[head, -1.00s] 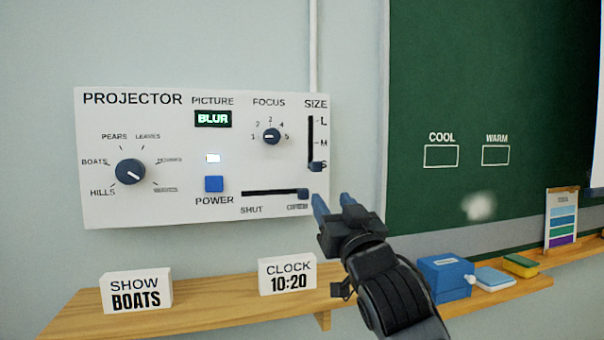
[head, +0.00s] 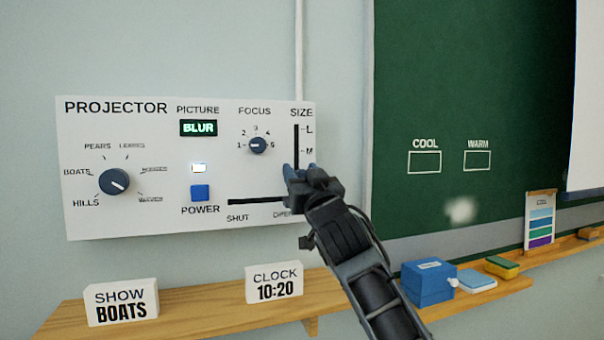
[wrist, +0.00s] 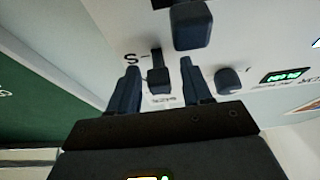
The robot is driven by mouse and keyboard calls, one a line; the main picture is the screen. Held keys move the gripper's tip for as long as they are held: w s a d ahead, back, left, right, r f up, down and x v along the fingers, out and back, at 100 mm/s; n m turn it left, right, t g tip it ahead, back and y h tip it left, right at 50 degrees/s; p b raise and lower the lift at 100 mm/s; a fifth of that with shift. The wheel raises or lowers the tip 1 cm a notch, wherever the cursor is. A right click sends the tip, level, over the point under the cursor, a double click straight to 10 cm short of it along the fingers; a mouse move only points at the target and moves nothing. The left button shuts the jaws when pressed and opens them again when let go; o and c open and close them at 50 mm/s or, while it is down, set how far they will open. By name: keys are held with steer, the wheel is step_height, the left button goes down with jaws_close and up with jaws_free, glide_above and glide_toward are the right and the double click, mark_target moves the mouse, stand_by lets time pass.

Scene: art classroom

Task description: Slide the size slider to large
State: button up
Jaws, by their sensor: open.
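The white projector panel (head: 130,215) is on the wall at left. Its vertical size slider slot (head: 296,146) is at the right edge, with L and M readable beside it. My gripper (head: 290,171) covers the slot's lower end and hides the knob in the head view. In the wrist view, the dark size slider knob (wrist: 158,81) shows between the two open fingers of my gripper (wrist: 162,78), near the S mark. The fingers are on either side of it; I cannot tell if they touch it.
The focus dial (head: 257,145) is left of the slot. The horizontal shutter slot (head: 250,201) runs below, and its blue knob (wrist: 192,27) is close to my fingers in the wrist view. A wooden shelf (head: 210,312) bears signs and a blue box (head: 428,281).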

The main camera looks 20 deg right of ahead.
jaws_close()
stand_by(0.4)
